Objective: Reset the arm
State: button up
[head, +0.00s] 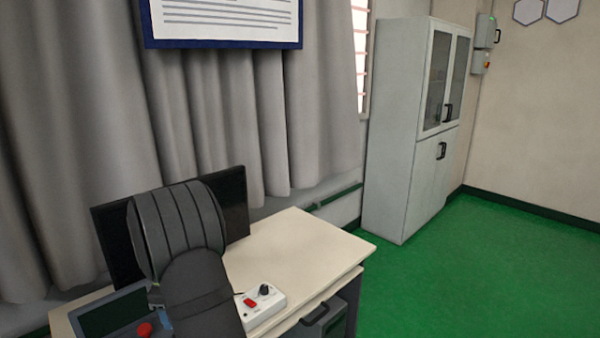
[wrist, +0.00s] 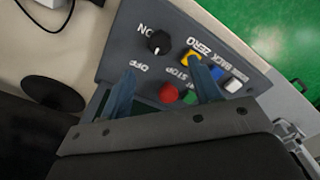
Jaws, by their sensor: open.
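My gripper (wrist: 162,68) is open and empty, with its two blue-grey fingers apart over a dark grey control panel (wrist: 128,40). The panel has a black knob (wrist: 160,42) with ON and OFF marks, a red button (wrist: 170,93), a yellow button (wrist: 191,58), a blue button (wrist: 212,72) and a white button (wrist: 235,84). A green button (wrist: 190,96) is partly hidden by the right finger. Whether a finger touches the panel is unclear. In the head view my arm hides the fingers; the control unit's screen (head: 112,312) and red button (head: 144,330) show beside it.
A white box (head: 266,310) with a red switch and black knob stands on the desk (head: 300,245), right of my arm. A dark monitor (head: 236,205) stands behind my arm. The desk's right part is bare. A grey cabinet (head: 395,130) stands beyond on the green floor.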

notch_tip(320, 180, down, 8)
jog(key=shift+f, duration=0.2)
jog(key=shift+r, duration=0.1)
dwell(0.3)
notch_tip(320, 180, up, 17)
notch_tip(320, 180, down, 17)
jog(key=shift+f, duration=0.1)
jog(key=m, duration=0.3)
jog(key=shift+m, duration=0.4)
jog(key=m, duration=0.4)
jog(key=shift+m, duration=0.3)
jog(key=m, duration=0.4)
jog(key=shift+m, duration=2.4)
